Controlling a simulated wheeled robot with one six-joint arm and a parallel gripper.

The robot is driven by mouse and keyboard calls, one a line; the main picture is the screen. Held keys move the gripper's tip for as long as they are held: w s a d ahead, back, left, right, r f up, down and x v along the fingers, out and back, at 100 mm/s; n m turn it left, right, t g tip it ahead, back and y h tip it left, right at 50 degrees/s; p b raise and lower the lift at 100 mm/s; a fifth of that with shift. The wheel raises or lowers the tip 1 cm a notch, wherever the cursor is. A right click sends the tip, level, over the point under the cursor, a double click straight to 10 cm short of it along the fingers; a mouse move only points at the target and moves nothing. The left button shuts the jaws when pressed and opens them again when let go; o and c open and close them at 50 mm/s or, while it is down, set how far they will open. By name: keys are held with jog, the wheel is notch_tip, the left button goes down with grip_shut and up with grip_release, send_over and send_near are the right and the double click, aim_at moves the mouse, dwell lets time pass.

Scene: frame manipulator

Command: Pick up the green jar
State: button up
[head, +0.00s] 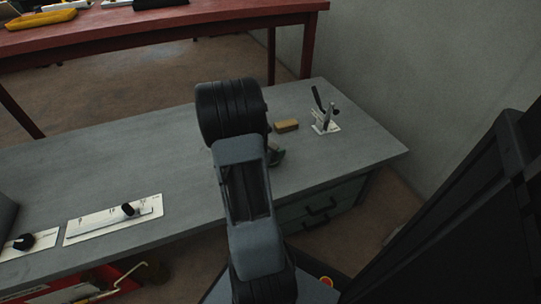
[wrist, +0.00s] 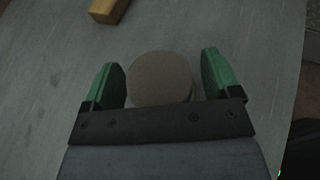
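A round object with a flat grey-brown top (wrist: 160,78) stands between the fingers of my gripper (wrist: 165,80) in the wrist view. It may be the jar's lid seen from above; no green side of it shows. The gripper's green fingers are open, one on each side of it, with a narrow gap at each side. In the head view my arm hides most of this spot, and only a bit of green at my gripper (head: 276,154) shows past it. I cannot make out the jar there.
A wooden block (head: 286,125) lies just beyond the gripper; it also shows in the wrist view (wrist: 108,10). A white stand with dark-handled tools (head: 325,122) is at the right on the grey table (head: 120,165). White panels with black knobs (head: 113,217) lie at the front left.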

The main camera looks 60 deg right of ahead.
jog(key=c, duration=0.7)
jog(key=shift+c, duration=0.8)
jog(key=shift+r, duration=0.15)
